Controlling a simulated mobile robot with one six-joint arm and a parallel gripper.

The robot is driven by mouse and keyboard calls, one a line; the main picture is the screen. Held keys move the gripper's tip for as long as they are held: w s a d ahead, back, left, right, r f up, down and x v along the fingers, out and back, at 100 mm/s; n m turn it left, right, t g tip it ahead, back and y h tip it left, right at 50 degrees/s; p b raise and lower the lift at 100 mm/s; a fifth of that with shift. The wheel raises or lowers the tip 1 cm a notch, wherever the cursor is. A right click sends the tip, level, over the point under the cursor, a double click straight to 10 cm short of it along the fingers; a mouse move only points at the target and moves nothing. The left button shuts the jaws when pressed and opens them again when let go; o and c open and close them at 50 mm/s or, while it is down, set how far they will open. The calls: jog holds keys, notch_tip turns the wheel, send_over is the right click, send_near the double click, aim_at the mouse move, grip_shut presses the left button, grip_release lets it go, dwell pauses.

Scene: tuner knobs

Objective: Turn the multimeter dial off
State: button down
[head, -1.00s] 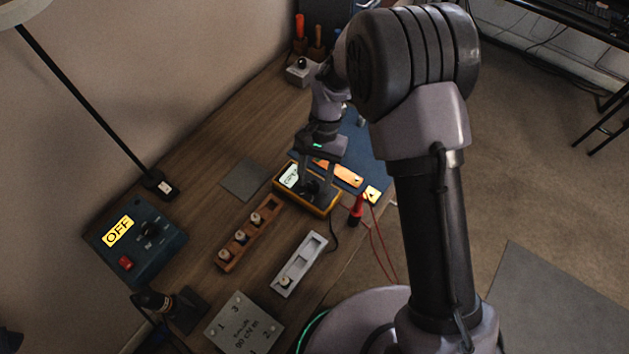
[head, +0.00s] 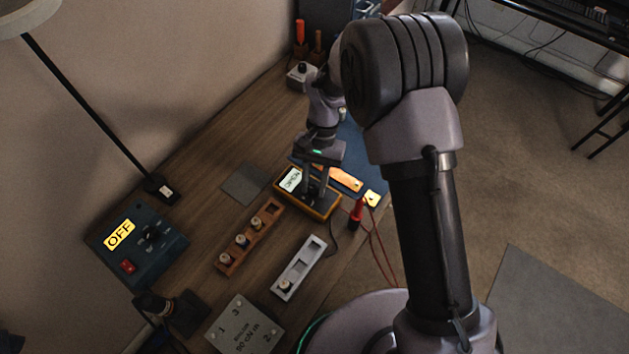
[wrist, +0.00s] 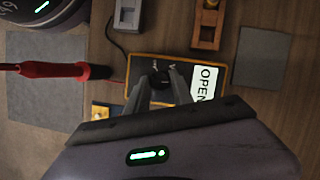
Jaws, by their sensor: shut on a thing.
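The multimeter (head: 327,210) has a yellow-orange case and a dark face, and lies on the wooden table. Its lit display (head: 290,180) reads "OPEN", and the word also shows in the wrist view (wrist: 205,82). The dark dial (wrist: 159,80) sits between my gripper's fingertips. My gripper (head: 315,195) reaches down from above and is shut on the dial; it also shows in the wrist view (wrist: 160,86). The fingers partly cover the dial, and its pointer setting cannot be read.
A red probe (head: 356,212) with red leads stands beside the multimeter. A wooden knob tray (head: 232,262) and a grey tray (head: 310,258) lie close by. A blue box (head: 170,243) with an "OFF" sign is at the left. Bare table lies near the grey pad (head: 243,184).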

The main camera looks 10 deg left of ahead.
jog(key=n+h+p, duration=0.1)
jog(key=n+p, duration=0.1)
jog(key=n, duration=0.1)
jog(key=shift+a+r+p, duration=0.1)
jog(key=shift+r+p, duration=0.1)
jog(key=shift+p, duration=0.1)
jog(key=n+h+p, duration=0.1)
jog(key=n+p, duration=0.1)
jog(key=n, duration=0.1)
jog(key=shift+a+n+t, duration=0.1)
jog(key=shift+n+t, duration=0.3)
jog(key=n+h+p, duration=0.1)
jog(key=n, duration=0.2)
jog(key=shift+s+n+t+h+p, duration=0.1)
jog(key=shift+n+t+h+p, duration=0.2)
jog(key=shift+n+t+h, duration=0.1)
jog(key=n+t+p, duration=0.1)
jog(key=n, duration=0.2)
jog(key=shift+s+a+f+n+h, duration=0.1)
jog(key=shift+n+h, duration=0.2)
jog(key=n+t+p, duration=0.1)
jog(key=n+t, duration=0.1)
jog(key=n, duration=0.2)
jog(key=shift+s, duration=0.15)
jog(key=shift+s+f+n+t+p, duration=0.1)
jog(key=shift+n+t+p, duration=0.45)
jog(key=shift+n, duration=1.85)
jog(key=shift+t, duration=0.35)
